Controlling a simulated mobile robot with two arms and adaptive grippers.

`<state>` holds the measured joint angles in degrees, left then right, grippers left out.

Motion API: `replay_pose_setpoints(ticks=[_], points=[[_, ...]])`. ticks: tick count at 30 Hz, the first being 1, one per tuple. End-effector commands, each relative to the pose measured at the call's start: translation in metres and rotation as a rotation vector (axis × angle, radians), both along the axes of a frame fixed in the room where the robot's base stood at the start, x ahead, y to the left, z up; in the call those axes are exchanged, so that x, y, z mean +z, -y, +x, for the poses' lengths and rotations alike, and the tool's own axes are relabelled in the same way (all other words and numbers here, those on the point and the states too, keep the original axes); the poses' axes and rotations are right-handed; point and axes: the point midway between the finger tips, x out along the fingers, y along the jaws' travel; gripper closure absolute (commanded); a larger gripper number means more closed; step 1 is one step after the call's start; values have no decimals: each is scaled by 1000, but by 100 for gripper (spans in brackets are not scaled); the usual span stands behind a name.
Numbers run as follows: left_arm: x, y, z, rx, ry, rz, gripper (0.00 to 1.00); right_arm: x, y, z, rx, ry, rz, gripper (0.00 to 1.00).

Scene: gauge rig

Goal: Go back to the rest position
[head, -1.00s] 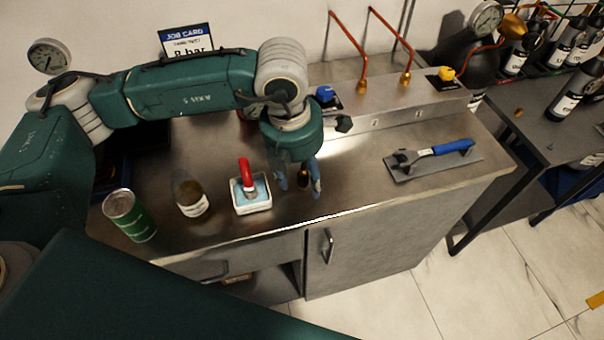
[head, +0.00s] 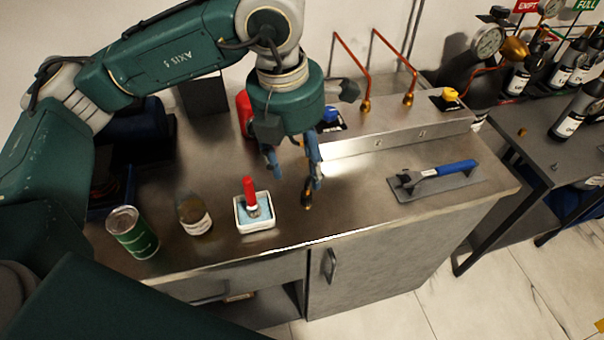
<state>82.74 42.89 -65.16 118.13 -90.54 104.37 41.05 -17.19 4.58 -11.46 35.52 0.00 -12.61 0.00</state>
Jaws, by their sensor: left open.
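My left gripper (head: 292,172) hangs above the steel bench (head: 345,211), fingers pointing down. Its fingers are apart and I see nothing held between them. Just below its right finger, a small dark and brass-coloured piece (head: 307,194) stands on the bench; I cannot tell whether the finger touches it. To the left is a white tray with a blue inside (head: 254,225), with a red-handled tool (head: 250,192) upright in it. My right gripper is not in view.
A green can (head: 133,233) and a brown jar (head: 195,216) stand left of the tray. A blue-handled tool (head: 443,173) lies on a grey plate (head: 445,189) at the right. Copper pipes (head: 363,75) and a yellow knob (head: 450,95) are at the back. A red object (head: 244,113) stands behind my gripper.

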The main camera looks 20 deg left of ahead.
Motion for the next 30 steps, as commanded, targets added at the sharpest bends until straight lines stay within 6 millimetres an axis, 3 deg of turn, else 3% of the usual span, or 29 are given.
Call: replay_pose_setpoints(ticks=[16, 30], points=[[9, -1, -1, 1, 0, 1, 46, 2, 0, 0, 0, 0, 0, 50], [82, -1, -1, 1, 0, 1, 46, 76, 0, 0, 0, 0, 0, 50]])
